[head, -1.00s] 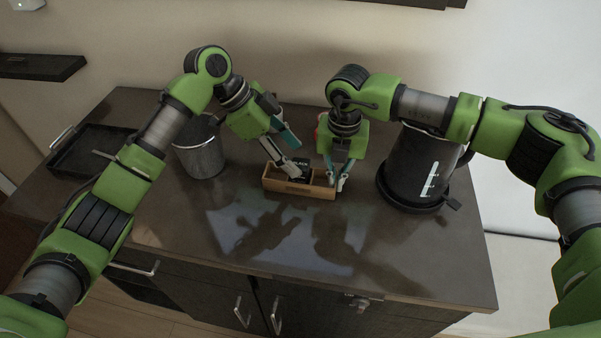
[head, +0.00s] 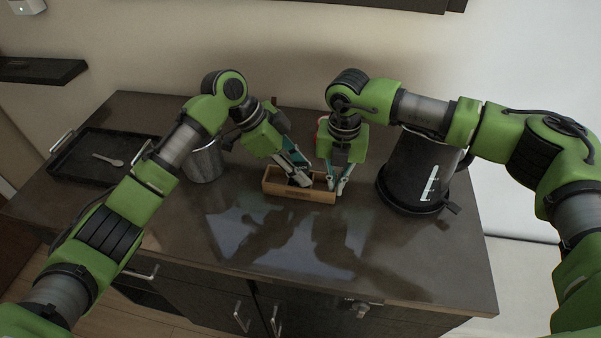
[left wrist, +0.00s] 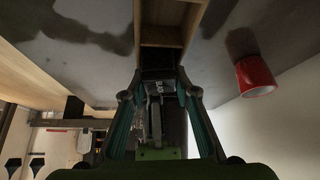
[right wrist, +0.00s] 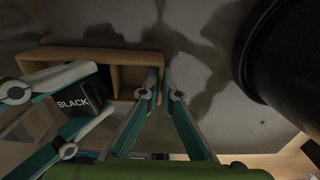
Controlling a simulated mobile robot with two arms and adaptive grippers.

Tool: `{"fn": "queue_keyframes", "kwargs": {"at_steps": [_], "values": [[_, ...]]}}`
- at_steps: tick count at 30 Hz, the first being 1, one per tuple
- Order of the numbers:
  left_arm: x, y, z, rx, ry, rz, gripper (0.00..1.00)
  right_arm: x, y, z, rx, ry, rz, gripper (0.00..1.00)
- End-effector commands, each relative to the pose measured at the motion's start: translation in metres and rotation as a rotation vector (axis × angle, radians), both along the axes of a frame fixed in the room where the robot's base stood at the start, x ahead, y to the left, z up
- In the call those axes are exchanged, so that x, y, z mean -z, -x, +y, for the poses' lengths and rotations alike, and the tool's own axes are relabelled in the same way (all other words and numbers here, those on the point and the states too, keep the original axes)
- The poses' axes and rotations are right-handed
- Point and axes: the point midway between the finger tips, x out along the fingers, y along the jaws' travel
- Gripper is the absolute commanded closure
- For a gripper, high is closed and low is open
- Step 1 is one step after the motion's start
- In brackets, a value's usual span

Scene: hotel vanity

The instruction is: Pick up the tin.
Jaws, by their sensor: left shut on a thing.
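The tin is a black box-shaped tin lettered "BLACK" (right wrist: 78,103), in the left part of a small wooden box (head: 290,194). My left gripper (head: 301,178) is shut on the tin, and its fingers mostly hide it in the head view. In the left wrist view a dark face of it shows between the fingers (left wrist: 158,74). My right gripper (right wrist: 161,92) has its fingertips on either side of the wooden box's right end wall, close to it. Whether they press on the wall cannot be told.
A metal bin (head: 203,163) stands left of the wooden box, and a black tray with a spoon (head: 107,159) lies farther left. A large black container (head: 414,182) stands close on the right. A red cup (left wrist: 256,78) shows in the left wrist view. The front counter is clear.

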Motion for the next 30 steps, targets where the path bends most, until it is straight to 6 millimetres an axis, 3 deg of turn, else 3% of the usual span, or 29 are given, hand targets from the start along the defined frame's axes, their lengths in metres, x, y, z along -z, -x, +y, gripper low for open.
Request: {"fn": "queue_keyframes", "kwargs": {"at_steps": [7, 21, 30], "values": [[-0.030, -0.001, 0.000, 0.001, 0.001, -0.005, 0.94, 0.000, 0.000, 0.000, 0.000, 0.000, 0.000, 1.00], [-0.150, -0.001, 0.000, 0.000, 0.001, -0.004, 0.94, 0.000, 0.000, 0.000, 0.000, 0.000, 0.000, 1.00], [-0.179, 0.000, 0.000, 0.000, 0.001, 0.000, 0.94, 0.000, 0.000, 0.000, 0.000, 0.000, 0.000, 1.00]]}}
